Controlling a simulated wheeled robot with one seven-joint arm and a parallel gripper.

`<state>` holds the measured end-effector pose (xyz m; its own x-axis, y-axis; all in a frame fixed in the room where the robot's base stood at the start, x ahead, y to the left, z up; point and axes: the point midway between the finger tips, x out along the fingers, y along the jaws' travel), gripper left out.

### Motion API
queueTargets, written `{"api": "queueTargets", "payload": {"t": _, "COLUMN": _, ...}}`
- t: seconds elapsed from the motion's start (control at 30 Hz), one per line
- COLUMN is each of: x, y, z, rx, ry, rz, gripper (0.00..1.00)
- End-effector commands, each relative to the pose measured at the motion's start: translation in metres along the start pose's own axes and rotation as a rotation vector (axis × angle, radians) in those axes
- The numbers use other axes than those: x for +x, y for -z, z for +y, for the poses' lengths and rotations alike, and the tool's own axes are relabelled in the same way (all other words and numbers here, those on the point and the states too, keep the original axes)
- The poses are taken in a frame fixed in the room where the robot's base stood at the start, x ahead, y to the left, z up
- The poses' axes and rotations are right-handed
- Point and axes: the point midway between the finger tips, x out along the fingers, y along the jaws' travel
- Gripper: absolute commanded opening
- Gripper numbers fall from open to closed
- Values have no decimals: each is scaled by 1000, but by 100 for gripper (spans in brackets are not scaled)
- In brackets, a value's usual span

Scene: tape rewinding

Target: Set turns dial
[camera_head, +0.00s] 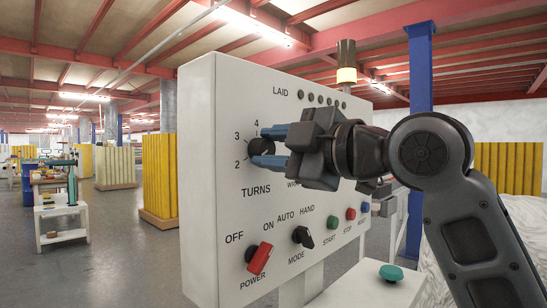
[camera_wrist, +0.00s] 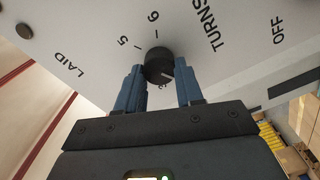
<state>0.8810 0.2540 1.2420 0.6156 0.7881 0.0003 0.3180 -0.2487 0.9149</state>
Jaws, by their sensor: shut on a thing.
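The turns dial (camera_head: 258,147) is a round black knob on the white control panel (camera_head: 225,200), above the word TURNS. The numbers 2, 3 and 4 show around it in the head view. My gripper (camera_head: 262,148) has its blue fingers on either side of the knob and is shut on it. In the wrist view, the dial (camera_wrist: 158,60) sits between the fingertips of my gripper (camera_wrist: 160,78), near 5 and 6. A pale pointer mark shows on its lower right face. I cannot tell which number it meets.
Below are the red POWER switch (camera_head: 259,257), the black MODE switch (camera_head: 303,237), and the START (camera_head: 333,223), STOP (camera_head: 350,214) and blue (camera_head: 364,208) buttons. A green mushroom button (camera_head: 391,272) stands lower right. Open floor lies left of the panel.

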Motion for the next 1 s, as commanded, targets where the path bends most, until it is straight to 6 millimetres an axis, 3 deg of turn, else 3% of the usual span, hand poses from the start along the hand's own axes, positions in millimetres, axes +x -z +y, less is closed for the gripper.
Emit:
{"api": "queueTargets", "payload": {"t": 0.47, "x": 0, "y": 1, "z": -1, "rx": -13, "ry": 3, "rz": 1, "gripper": 6}}
{"api": "queueTargets", "payload": {"t": 0.5, "x": 0, "y": 1, "z": -1, "rx": -13, "ry": 3, "rz": 1, "gripper": 40}}
{"api": "queueTargets", "payload": {"t": 0.73, "x": 0, "y": 0, "z": -1, "rx": -12, "ry": 2, "rz": 1, "gripper": 62}}
{"api": "queueTargets", "payload": {"t": 1.0, "x": -2, "y": 0, "z": 0, "rx": -12, "ry": 0, "rz": 0, "gripper": 62}}
